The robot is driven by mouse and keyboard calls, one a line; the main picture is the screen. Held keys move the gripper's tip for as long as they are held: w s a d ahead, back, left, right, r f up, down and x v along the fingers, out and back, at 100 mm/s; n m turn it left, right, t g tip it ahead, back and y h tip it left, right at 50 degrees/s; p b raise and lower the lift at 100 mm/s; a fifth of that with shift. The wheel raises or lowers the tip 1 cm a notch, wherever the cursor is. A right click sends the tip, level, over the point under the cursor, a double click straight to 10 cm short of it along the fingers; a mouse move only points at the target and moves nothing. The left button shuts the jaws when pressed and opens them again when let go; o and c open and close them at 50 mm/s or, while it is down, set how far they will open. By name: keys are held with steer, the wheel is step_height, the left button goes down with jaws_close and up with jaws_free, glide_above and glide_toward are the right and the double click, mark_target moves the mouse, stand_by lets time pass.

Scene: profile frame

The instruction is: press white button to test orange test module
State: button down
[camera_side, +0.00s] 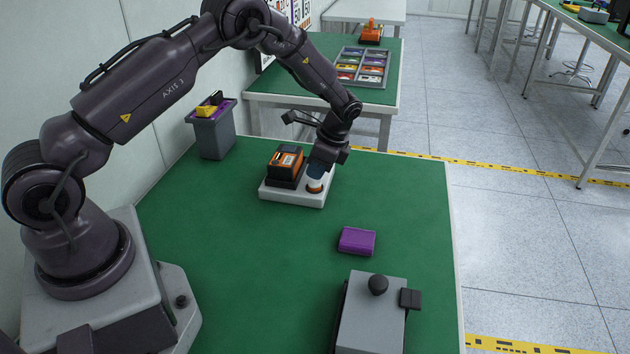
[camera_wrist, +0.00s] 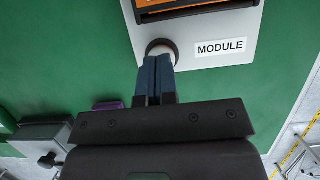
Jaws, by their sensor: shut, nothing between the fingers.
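The orange and black test module (camera_side: 285,163) sits in the white test base (camera_side: 297,199) on the green table; its edge shows at the top of the wrist view (camera_wrist: 190,8). The white button (camera_wrist: 161,49), in a dark ring, is on the base beside the module. My gripper (camera_side: 316,182) is shut and empty, pointing down over the button. In the wrist view, the blue fingertips (camera_wrist: 156,62) are together and overlap the button's lower part. I cannot tell whether they touch it.
A purple block (camera_side: 357,241) lies on the table at the front right of the base. A grey device with a black knob (camera_side: 376,312) stands at the front edge.

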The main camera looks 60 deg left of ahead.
mark_target(316, 182)
steer(key=shift+f, duration=0.6)
steer(key=shift+r, duration=3.5)
steer(key=shift+f+n, duration=0.15)
steer(key=shift+n, duration=0.35)
steer(key=s+d+r+n+t+h, duration=0.1)
steer(key=s+d+r+n+t, duration=0.3)
steer(key=s+r, duration=0.7)
steer(key=s+d+r+n+t+h, duration=0.1)
steer(key=s+d+r+n+t, duration=0.3)
steer(key=s+d+r, duration=0.4)
steer(key=s+r, duration=0.4)
steer(key=s, duration=0.2)
steer(key=shift+d+r+h, duration=0.2)
steer(key=shift+d+h, duration=0.1)
steer(key=shift+h, duration=0.1)
